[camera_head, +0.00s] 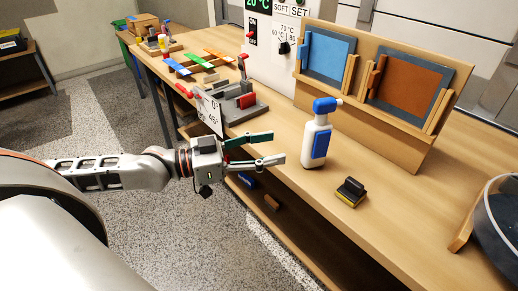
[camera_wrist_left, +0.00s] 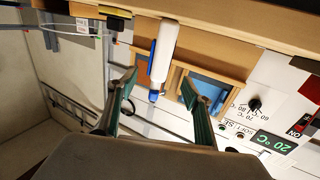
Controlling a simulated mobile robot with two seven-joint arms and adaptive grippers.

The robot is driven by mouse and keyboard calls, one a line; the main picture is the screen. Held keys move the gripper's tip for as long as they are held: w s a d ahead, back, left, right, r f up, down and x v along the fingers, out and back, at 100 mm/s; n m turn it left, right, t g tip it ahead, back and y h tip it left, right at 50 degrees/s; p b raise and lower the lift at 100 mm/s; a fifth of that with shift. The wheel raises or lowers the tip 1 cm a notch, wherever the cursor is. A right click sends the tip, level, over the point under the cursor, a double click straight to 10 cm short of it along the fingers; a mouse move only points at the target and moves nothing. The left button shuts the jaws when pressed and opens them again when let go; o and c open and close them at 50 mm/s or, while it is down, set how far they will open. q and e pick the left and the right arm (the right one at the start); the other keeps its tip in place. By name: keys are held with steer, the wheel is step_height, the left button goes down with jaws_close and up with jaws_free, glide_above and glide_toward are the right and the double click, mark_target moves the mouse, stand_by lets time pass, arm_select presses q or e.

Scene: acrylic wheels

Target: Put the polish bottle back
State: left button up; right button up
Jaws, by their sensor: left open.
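The polish bottle (camera_head: 316,135) is white with a blue spray head and a blue label. It stands upright on the wooden bench (camera_head: 285,170). My left gripper (camera_head: 277,147) is open and empty, just left of the bottle in the head view, with its green-padded fingers pointing at it. In the left wrist view, which is upside down, the bottle (camera_wrist_left: 162,55) shows between the spread fingers of the left gripper (camera_wrist_left: 158,80). A gap seems to remain between fingers and bottle. My right gripper is not in view.
A small black and yellow block (camera_head: 350,192) lies on the bench right of the bottle. A wooden rack (camera_head: 400,137) with blue and brown pads stands behind it. A grey fixture (camera_head: 240,107) is at left, and a dark round container (camera_head: 500,225) at the right edge.

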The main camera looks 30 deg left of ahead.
arm_select(q)
steer(key=s+d+f+n+y, duration=0.1)
steer(key=s+f+y, duration=0.2)
steer(key=f, duration=0.9)
steer(key=s+d+f+n+g+y, duration=0.1)
steer(key=s+f+y, duration=0.2)
steer(key=s+f, duration=0.4)
steer(key=s+d+f+n+g+y, duration=0.1)
steer(key=s+f, duration=0.4)
steer(key=f, duration=1.3)
steer(key=d+n+y, duration=0.1)
steer(key=y, duration=0.1)
steer(key=shift+s+f+y, duration=0.2)
steer(key=shift+f+y, duration=0.15)
steer(key=shift+y, duration=0.05)
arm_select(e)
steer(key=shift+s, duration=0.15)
arm_select(q)
steer(key=shift+s+d+r+g+p, duration=0.15)
steer(key=shift+r+p, duration=0.1)
steer(key=shift+p, duration=0.2)
steer(key=shift+d+r+g+p, duration=0.15)
steer(key=shift+r+p, duration=0.1)
steer(key=shift+p, duration=0.2)
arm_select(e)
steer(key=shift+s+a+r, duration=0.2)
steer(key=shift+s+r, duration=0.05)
